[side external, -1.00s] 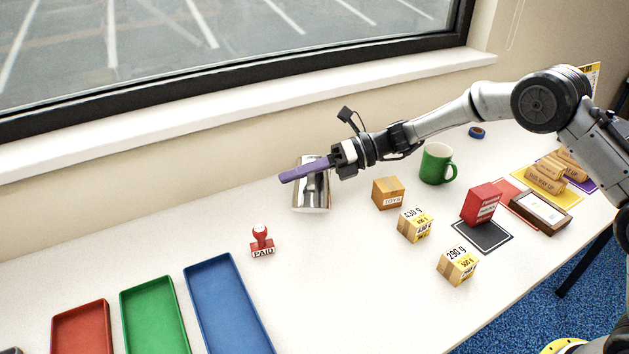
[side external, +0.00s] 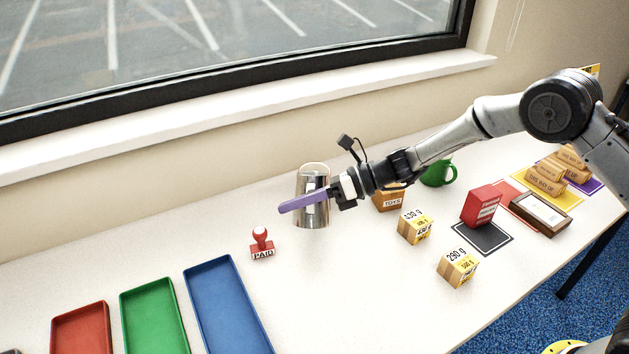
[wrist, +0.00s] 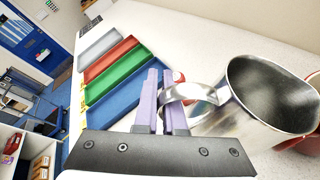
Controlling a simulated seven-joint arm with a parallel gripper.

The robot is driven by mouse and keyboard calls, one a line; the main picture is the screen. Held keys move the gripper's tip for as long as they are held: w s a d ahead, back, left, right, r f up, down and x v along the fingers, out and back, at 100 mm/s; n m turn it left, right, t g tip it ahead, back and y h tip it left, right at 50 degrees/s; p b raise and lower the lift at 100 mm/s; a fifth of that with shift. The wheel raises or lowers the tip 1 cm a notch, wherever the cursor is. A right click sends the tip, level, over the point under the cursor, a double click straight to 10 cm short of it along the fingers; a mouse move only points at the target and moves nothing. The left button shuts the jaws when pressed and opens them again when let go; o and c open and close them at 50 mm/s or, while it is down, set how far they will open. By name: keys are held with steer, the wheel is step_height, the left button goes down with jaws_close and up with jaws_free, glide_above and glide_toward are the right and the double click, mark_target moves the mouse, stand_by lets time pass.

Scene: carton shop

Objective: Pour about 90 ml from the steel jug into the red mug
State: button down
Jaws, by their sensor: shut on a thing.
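The steel jug (side external: 318,184) is a shiny metal vessel near the middle of the table in the side view. My gripper (side external: 290,206) has purple fingers shut on its handle. In the wrist view the fingers (wrist: 156,88) close around the handle loop, and the jug's (wrist: 262,125) mouth shows a dark grey inside; I cannot make out a liquid level. The red mug (wrist: 300,144) shows only in part at the right edge of the wrist view, behind the jug. I cannot see it in the side view. No stream shows.
A red PAID stamp (side external: 261,243) stands front left of the jug. Blue (side external: 228,305), green (side external: 155,315) and red (side external: 81,329) trays lie farther left.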

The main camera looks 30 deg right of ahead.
steer(key=s+f+n, duration=0.1)
steer(key=a+f+b, duration=0.1)
steer(key=f, duration=0.1)
steer(key=s+f+n+t+h, duration=0.1)
steer(key=f, duration=0.1)
steer(key=shift+s+a+n, duration=0.3)
steer(key=shift+s, duration=0.05)
steer(key=shift+s+a+f+n+t+h+b, duration=0.15)
steer(key=shift+s+f+n+t+b, duration=0.15)
steer(key=shift+f+n+b, duration=0.15)
steer(key=shift+s+a+f+n+t+h+b, duration=0.2)
steer(key=shift+f+n+t+b, duration=0.15)
steer(key=shift+f, duration=0.2)
